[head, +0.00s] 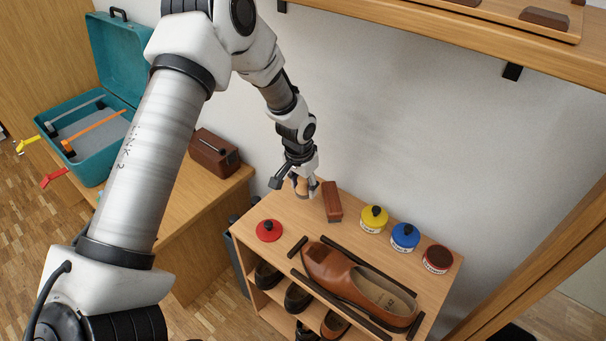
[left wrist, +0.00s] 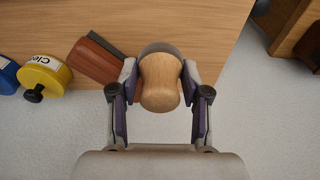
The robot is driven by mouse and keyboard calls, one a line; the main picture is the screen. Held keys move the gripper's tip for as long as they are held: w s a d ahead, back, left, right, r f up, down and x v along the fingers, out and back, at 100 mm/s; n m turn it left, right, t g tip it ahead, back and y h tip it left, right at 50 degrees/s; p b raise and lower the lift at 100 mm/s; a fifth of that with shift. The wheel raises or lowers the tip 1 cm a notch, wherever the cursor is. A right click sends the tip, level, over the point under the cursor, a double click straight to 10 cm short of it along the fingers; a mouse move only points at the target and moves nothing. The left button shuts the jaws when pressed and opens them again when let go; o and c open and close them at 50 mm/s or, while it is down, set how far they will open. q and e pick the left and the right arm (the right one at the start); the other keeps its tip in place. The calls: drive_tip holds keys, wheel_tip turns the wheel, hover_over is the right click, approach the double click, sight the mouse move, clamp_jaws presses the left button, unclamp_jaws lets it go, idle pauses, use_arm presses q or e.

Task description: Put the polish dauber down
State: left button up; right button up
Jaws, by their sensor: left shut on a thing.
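My left gripper (head: 306,190) is shut on the polish dauber near the back left of the shoe cabinet top (head: 262,205). In the left wrist view the dauber (left wrist: 160,80) is a waisted pale wooden handle between the two fingers, with a grey rounded edge showing behind it. In the head view the fingers partly hide the dauber. I cannot tell whether its lower end touches the cabinet top. My right gripper is not in view.
A red-brown brush (head: 333,203) lies close beside the gripper. Yellow (head: 374,220), blue (head: 405,237) and dark red (head: 437,260) tins stand to the right. A red lid (head: 269,231) and brown shoe (head: 330,268) are nearer. A wall shelf (head: 470,35) hangs above.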

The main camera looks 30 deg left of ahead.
use_arm(q)
drive_tip(key=w+a, duration=0.1)
drive_tip(key=w, duration=0.1)
drive_tip(key=w+a, duration=0.2)
drive_tip(key=w+a+f, duration=0.1)
drive_tip(key=w, duration=0.1)
drive_tip(key=shift+w+a+b, duration=0.2)
drive_tip(key=shift+w+b, duration=0.1)
drive_tip(key=shift+w, duration=0.05)
drive_tip(key=shift+w+a+f, duration=0.15)
drive_tip(key=shift+w, duration=0.05)
wheel_tip(320, 180, down, 3)
drive_tip(key=shift+r, duration=0.2)
drive_tip(key=shift+f, duration=0.35)
drive_tip(key=o, duration=1)
drive_tip(key=shift+f, duration=0.15)
